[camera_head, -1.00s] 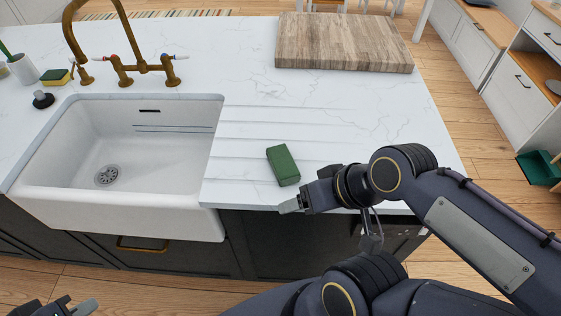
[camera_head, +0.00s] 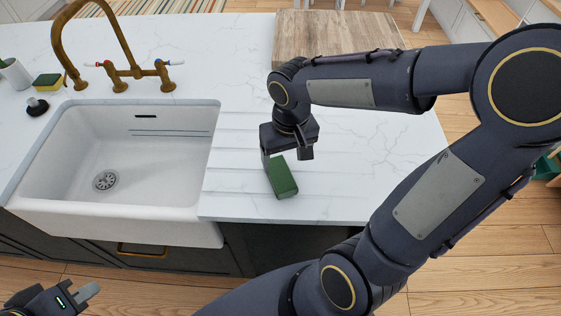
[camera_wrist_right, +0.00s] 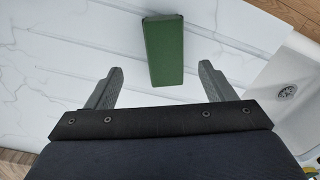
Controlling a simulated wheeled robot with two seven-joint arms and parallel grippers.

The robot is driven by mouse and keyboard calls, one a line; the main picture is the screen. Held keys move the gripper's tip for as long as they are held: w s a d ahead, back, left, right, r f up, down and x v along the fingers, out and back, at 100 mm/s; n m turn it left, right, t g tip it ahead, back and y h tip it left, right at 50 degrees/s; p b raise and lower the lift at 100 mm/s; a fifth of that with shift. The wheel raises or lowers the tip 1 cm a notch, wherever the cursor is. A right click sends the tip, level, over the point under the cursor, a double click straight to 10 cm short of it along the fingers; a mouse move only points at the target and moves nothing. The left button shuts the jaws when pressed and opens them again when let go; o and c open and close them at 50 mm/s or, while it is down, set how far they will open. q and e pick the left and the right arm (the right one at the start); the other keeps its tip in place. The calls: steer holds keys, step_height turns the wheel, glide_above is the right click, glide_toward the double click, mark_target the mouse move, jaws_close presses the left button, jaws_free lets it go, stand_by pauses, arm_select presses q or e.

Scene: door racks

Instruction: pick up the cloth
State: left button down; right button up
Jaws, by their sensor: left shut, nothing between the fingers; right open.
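The cloth is a green folded block (camera_head: 283,180) lying on the white counter right of the sink, near the front edge. My right gripper (camera_head: 287,156) is above the counter at the block's far end, pointing down. In the right wrist view the green block (camera_wrist_right: 163,50) lies ahead of the open fingertips (camera_wrist_right: 160,75), roughly centred between them, with nothing held. I cannot tell whether a finger touches it. My left gripper (camera_head: 85,294) is low at the bottom left corner, shut and empty, away from the counter.
The white sink (camera_head: 125,209) is left of the block, with a brass faucet (camera_head: 118,75) behind it. A wooden board (camera_head: 335,35) lies at the back of the counter. A yellow-green sponge (camera_head: 48,80) sits at the far left. The counter (camera_head: 390,150) right of the block is clear.

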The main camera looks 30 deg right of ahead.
mark_target(280, 173)
steer(key=shift+w+f, duration=0.25)
steer(key=shift+w, duration=0.3)
steer(key=shift+w+f, duration=0.15)
steer(key=shift+f, duration=0.15)
steer(key=f, duration=0.7)
steer(key=shift+a+f+p, duration=0.2)
steer(key=shift+a+p, duration=0.15)
steer(key=shift+p, duration=0.05)
steer(key=c, duration=1.1)
steer(key=shift+c, duration=0.3)
steer(key=shift+r, duration=0.15)
steer(key=shift+w+r, duration=0.1)
steer(key=shift+r, duration=0.5)
steer(key=s+r, duration=0.1)
steer(key=r, duration=0.1)
steer(key=s+a+r, duration=0.1)
steer(key=r, duration=0.1)
steer(key=s+a+r, duration=0.1)
steer(key=r, duration=0.1)
steer(key=shift+s+a+r+b, duration=0.15)
steer(key=shift+s+r+b, duration=0.15)
steer(key=shift+r, duration=0.1)
steer(key=s+a+r+b, duration=0.1)
steer(key=s+a+r, duration=0.3)
steer(key=s, duration=0.4)
steer(key=shift+s+a+r, duration=0.25)
steer(key=shift+a+r, duration=0.15)
steer(key=shift+a, duration=0.15)
